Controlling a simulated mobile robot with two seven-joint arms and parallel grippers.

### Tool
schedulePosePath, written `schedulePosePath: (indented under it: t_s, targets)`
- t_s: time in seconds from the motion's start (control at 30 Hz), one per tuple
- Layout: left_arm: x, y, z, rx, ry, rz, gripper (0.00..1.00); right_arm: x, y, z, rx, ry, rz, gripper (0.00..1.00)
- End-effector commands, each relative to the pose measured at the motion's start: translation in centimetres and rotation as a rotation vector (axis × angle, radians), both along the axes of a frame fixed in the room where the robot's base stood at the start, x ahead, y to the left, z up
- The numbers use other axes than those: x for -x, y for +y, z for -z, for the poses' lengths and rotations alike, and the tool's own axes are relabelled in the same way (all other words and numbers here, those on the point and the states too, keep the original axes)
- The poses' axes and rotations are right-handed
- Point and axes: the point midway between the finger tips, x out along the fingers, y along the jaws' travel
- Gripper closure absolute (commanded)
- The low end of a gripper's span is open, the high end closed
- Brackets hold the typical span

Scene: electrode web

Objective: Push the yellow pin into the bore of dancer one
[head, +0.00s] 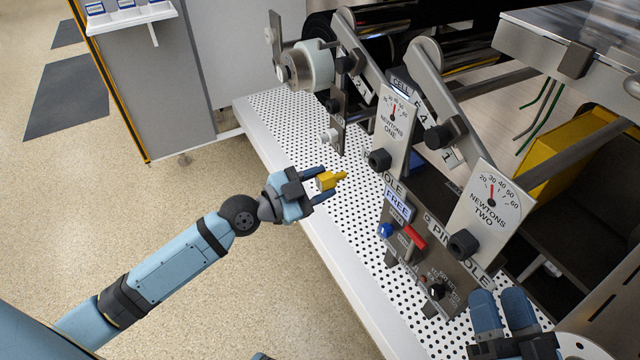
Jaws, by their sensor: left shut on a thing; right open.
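The yellow pin (338,177) is held between the fingers of my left gripper (324,183), with its narrow tip pointing right. My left gripper is shut on it over the white perforated deck, left of the plate marked NEWTONS ONE (394,128). Two pale metal arms stand behind the plates, a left arm (358,58) and a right arm (437,75). I cannot tell which one is dancer one, and its bore cannot be made out. The pin appears apart from the plates. My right gripper (500,308) is open and empty at the bottom right.
The plate marked NEWTONS TWO (490,211) and a control panel with a red lever (415,237) and blue knob (385,230) stand to the right. A round metal hub (299,67) juts out at upper left. The perforated deck (350,215) is clear near the pin.

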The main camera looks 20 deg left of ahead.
Motion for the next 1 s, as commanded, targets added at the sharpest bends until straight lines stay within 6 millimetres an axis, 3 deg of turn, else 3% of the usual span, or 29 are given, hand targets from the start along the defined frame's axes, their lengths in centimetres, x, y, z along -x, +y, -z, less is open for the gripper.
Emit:
schedulePosePath:
  t_s: [0.6, 1.0]
  targets:
    - [-3.8, -2.8, 0.1, 0.000, 0.000, -0.001, 0.88, 0.0, -0.1, -0.8, -0.009, -0.023, 0.007, 0.57]
    - [-4.6, -3.5, 0.1, -0.001, 0.001, 0.000, 0.88, 0.1, -0.1, -0.9, -0.012, -0.029, 0.008, 0.57]
